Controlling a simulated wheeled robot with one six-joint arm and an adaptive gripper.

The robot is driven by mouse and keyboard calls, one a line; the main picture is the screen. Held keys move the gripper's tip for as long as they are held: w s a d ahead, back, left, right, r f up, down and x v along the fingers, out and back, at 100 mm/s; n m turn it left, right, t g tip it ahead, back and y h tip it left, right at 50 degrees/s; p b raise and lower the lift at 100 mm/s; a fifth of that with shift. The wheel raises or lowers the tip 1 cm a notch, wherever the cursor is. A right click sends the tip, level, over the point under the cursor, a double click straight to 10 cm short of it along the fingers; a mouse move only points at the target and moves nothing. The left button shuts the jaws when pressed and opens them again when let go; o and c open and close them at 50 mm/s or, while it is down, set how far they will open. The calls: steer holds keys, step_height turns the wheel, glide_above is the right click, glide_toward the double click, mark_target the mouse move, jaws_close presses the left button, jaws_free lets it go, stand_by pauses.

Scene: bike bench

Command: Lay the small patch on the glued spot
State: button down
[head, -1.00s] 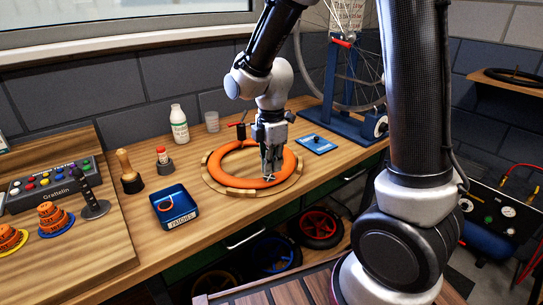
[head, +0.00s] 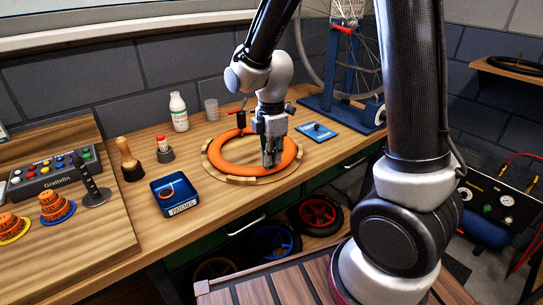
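An orange inner tube (head: 228,163) lies as a ring in a round wooden holder (head: 240,180) on the bench. My gripper (head: 271,162) points down at the right front part of the tube, with its fingertips at or just above the tube's surface. The fingers look close together. I cannot tell whether a patch is between them. The glued spot is not visible; the gripper may cover it. A blue tray labelled PATCHES (head: 179,210) sits left of the ring with a reddish ring-shaped item (head: 166,191) in it.
A white bottle (head: 179,112), a cup (head: 211,109), a small red-capped pot (head: 164,151) and a wooden-handled tool (head: 128,158) stand behind and left. A blue plate (head: 316,132) lies right of the ring. A blue wheel stand (head: 340,107) is at the back right.

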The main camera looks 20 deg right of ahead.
steer(key=shift+f, duration=0.3)
steer(key=c, duration=1.6)
jaws_free()
steer(key=shift+o, duration=0.2)
step_height(320, 180, up, 12)
steer(key=s+d+r+m+t, duration=0.2)
steer(key=s+d+r+m, duration=0.1)
steer(key=s+d+m, duration=0.4)
steer(key=s+d+r+m+t, duration=0.2)
steer(key=s+d+r+m, duration=0.2)
steer(key=s+d+m, duration=0.3)
steer(key=s+m, duration=0.3)
steer(key=m, duration=0.2)
steer(key=shift+s+d+r+m, duration=0.2)
steer(key=shift+s+d+m, duration=0.1)
steer(key=shift+d, duration=0.05)
